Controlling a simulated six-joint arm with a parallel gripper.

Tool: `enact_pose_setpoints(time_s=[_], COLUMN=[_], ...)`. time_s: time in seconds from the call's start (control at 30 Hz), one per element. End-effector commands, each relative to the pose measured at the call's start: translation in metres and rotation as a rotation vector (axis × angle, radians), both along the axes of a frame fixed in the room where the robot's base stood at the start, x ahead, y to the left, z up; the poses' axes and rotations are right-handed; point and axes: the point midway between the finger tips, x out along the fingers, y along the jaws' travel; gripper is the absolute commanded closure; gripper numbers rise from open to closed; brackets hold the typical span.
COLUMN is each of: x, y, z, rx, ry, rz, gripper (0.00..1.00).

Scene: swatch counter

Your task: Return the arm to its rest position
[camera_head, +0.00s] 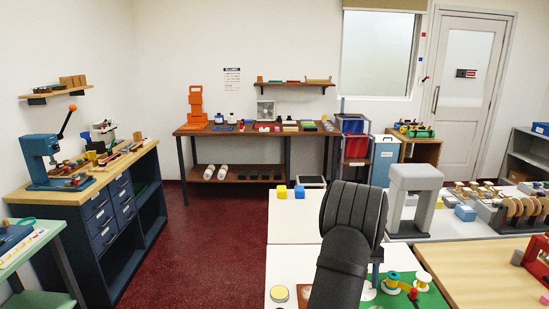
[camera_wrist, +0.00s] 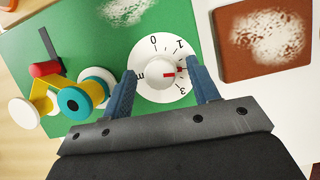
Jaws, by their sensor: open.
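My gripper (camera_wrist: 162,70) is open in the wrist view, with one blue finger on each side of a white dial (camera_wrist: 157,96). The dial has a round white knob (camera_wrist: 161,75), dark numbers and a red mark, and sits on a green board (camera_wrist: 85,40). The fingers overlap the dial's outer edges in the picture; a gap shows between each finger and the knob. I cannot tell their height above the board. In the head view my dark arm reaches over the front of the white table (camera_head: 295,225) and hides most of the gripper and the dial.
Spools (camera_wrist: 82,100) and a red piece (camera_wrist: 45,69) lie left of my gripper in the wrist view. A brown tile (camera_wrist: 265,45) lies to the right. In the head view a grey arch (camera_head: 415,178) stands close right of my arm.

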Motion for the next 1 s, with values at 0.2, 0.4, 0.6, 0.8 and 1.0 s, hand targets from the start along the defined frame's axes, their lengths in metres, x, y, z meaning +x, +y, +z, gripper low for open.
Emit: enact_pose_setpoints(time_s=[0.2,0.4,0.6,0.8,1.0], x=[-0.0005,-0.0012,-0.0014,-0.0018,-0.0018], y=[-0.0022,-0.0032,-0.0035,-0.0038,-0.0037], z=[0.0,0.0002,0.0002,0.0,0.0], rx=[0.001,0.001,0.001,0.001,0.001], ry=[0.0,0.001,0.0,0.0,0.001], rz=[-0.225,-0.428,-0.591,-0.679,-0.695], gripper=[0.45,0.45,0.45,0.45,0.45])
